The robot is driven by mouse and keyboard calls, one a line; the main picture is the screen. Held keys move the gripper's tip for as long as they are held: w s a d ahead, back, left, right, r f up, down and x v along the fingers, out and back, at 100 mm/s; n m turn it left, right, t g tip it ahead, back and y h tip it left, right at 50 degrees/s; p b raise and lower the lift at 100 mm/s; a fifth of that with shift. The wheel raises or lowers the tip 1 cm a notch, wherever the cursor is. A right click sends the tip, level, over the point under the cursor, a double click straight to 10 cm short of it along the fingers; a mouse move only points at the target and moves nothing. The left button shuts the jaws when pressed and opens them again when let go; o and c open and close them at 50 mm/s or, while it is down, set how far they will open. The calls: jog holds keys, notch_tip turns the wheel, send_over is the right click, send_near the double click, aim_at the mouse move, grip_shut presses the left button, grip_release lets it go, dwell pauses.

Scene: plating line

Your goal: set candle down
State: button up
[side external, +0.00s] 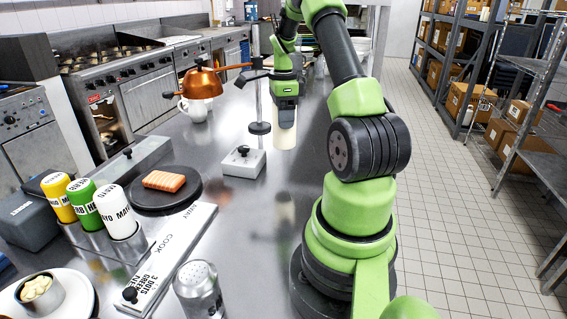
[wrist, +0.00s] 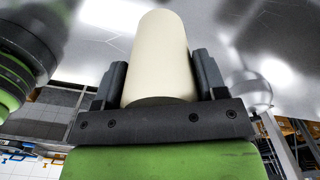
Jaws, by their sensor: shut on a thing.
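The candle (side external: 284,132) is a plain cream cylinder. My gripper (side external: 285,101) is shut on it, pointing down, and the candle hangs upright below the jaws. It appears to be above the steel counter (side external: 262,222), whose surface shows a pale reflection lower down, apart from the candle's bottom end. In the wrist view the candle (wrist: 158,58) stands between the two dark fingers, one on each side. The part inside the jaws is hidden in the side view.
A white box with a black knob (side external: 243,162) is close to the candle's left. A dark stand with a round disc (side external: 260,128) is just left of it. A copper kettle (side external: 201,83), white mug (side external: 194,109) and dark plate (side external: 166,194) are farther left. The counter in front is clear.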

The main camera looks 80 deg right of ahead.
aim_at(283, 145)
notch_tip(283, 145, down, 9)
jog(key=shift+r, duration=0.2)
jog(key=shift+f, duration=0.1)
jog(key=o, duration=1.1)
